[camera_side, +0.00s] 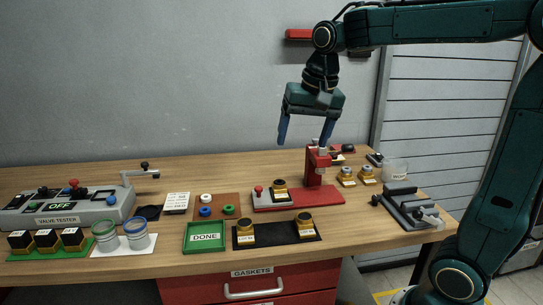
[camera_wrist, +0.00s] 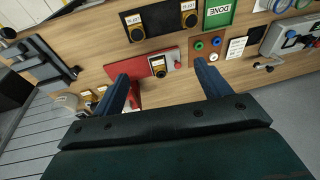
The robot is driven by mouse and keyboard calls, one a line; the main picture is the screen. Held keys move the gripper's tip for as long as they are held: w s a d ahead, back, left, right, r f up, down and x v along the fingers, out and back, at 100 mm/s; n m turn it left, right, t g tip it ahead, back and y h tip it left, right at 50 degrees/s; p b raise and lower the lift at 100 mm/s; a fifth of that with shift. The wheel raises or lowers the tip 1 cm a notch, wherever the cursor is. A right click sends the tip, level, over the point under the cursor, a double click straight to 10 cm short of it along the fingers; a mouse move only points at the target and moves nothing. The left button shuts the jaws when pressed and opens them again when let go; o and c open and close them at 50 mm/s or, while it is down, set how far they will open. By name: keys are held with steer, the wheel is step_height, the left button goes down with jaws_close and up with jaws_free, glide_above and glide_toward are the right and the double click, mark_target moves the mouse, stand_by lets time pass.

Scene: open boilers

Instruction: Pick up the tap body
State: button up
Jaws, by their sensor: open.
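Several tap bodies, brass with black tops, are in view; I cannot tell which one the task means. Two stand on a black mat (camera_side: 275,231): a left tap body (camera_side: 245,236) and a right tap body (camera_side: 305,227). Another brass piece (camera_side: 280,190) sits on the red press base (camera_side: 298,198); the wrist view shows this brass piece (camera_wrist: 158,68) beyond and between my fingers. Two more, a brass pair (camera_side: 346,178), stand right of the press. My gripper (camera_side: 302,143) is open and empty, pointing down above the press. In the wrist view my gripper (camera_wrist: 160,68) has both fingers spread.
The red press column (camera_side: 316,168) rises close below my right finger. A green DONE tray (camera_side: 205,237), a grey valve tester (camera_side: 70,210), a grey vise (camera_side: 408,205) and a clear cup (camera_side: 396,170) stand around.

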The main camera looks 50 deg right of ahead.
steer(key=w+d+f+m+g, duration=0.25)
steer(key=w+d+m, duration=0.3)
steer(key=w, duration=0.35)
steer(key=m, duration=0.4)
glide_above(279, 182)
steer(key=shift+g+y, duration=0.25)
steer(key=shift+y, duration=0.05)
steer(key=shift+w+f, duration=0.1)
steer(key=shift+f, duration=7.4)
steer(key=shift+a+f, duration=0.1)
steer(key=shift+f, duration=2.5)
steer(key=shift+r, duration=0.1)
steer(key=c, duration=1.2)
